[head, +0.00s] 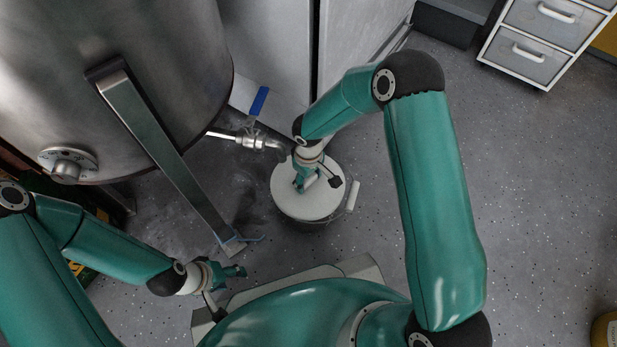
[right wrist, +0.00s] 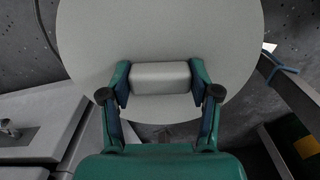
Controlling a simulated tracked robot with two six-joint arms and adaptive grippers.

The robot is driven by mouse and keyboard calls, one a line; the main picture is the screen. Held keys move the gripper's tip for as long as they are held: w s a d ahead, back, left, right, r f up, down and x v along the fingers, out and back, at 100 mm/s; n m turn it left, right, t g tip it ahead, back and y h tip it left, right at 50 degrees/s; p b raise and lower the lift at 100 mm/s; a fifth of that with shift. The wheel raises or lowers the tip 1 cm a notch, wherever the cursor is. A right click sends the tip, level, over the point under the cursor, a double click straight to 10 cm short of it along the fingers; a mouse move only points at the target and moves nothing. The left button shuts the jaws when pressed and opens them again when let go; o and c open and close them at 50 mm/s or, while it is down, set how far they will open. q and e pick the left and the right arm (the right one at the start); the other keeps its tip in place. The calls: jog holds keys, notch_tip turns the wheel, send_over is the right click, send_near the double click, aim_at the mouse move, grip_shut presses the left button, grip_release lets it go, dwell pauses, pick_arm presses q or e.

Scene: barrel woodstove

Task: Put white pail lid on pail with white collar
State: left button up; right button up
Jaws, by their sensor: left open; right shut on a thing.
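The white pail lid (head: 317,200) is a round disc at the middle of the head view, over a dark pail (head: 312,226) that is mostly hidden under it. A white piece (head: 353,195) shows at the pail's right side; I cannot tell whether it is part of the collar. My right gripper (head: 305,184) is above the lid. In the right wrist view, the fingers are shut on the block handle (right wrist: 160,78) of the lid (right wrist: 160,30). I cannot tell whether the lid touches the pail's rim. My left gripper (head: 232,276) is open and empty at the lower left.
A large steel barrel (head: 110,60) with a tap and blue lever (head: 259,100) stands at the upper left, its spout close to the lid. A steel leg (head: 160,150) runs down to the floor left of the pail. A drawer cabinet (head: 545,38) stands top right.

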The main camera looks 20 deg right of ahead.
jog(key=o, duration=1.2)
jog(key=shift+o, duration=0.5)
jog(key=shift+o, duration=0.6)
jog(key=shift+r, duration=0.1)
jog(key=shift+r+p, duration=2.35)
jog(key=shift+r, duration=1.1)
